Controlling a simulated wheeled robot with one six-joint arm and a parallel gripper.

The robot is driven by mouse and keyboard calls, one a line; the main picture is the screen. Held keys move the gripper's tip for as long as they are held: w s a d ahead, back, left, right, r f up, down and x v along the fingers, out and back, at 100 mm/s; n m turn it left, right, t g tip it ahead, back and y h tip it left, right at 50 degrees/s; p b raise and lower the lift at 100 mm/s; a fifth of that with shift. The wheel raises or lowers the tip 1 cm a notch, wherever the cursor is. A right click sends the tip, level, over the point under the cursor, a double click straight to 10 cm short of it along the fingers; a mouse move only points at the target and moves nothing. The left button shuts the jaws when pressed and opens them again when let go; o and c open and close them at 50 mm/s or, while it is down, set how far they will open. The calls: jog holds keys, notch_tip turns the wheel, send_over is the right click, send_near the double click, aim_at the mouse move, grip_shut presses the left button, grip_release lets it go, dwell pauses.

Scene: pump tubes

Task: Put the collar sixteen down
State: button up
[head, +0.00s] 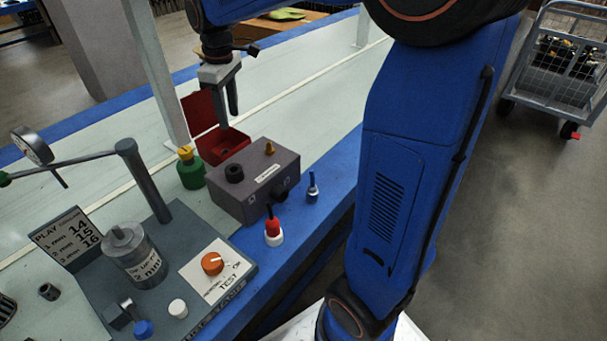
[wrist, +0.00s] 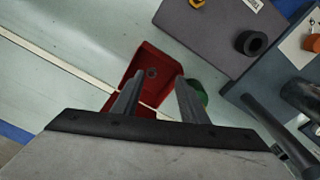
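My gripper (head: 226,110) hangs above the open red box (head: 236,138). In the wrist view its two fingers (wrist: 159,78) stand apart with nothing between them. The red box (wrist: 166,68) lies beyond the fingertips, with a small dark round spot inside. Another dark collar (head: 48,292) lies on the bench at the lower left. I cannot read a number on either, so I cannot tell which is sixteen.
A green bottle (head: 191,170) stands close beside the red box. A gauge arm (head: 145,175), a metal cylinder (head: 135,258) and a play card (head: 68,238) stand left.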

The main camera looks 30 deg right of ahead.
jog(key=s+d+m, duration=0.1)
jog(key=s, duration=0.4)
jog(key=s+d+r+m+t, duration=0.1)
jog(key=s, duration=0.4)
jog(key=s+d+m+t, duration=0.1)
jog(key=s+m, duration=0.1)
jog(key=s, duration=0.3)
jog(key=shift+s+d+r, duration=0.15)
jog(key=shift+s+d, duration=0.1)
jog(key=shift+d, duration=0.1)
jog(key=s+d+f+m+t, duration=0.1)
jog(key=s+f+m, duration=0.1)
jog(key=s, duration=0.5)
jog(key=s+d+f+m+t, duration=0.1)
jog(key=s+f+m, duration=0.1)
jog(key=s, duration=0.5)
jog(key=shift+f, duration=0.85)
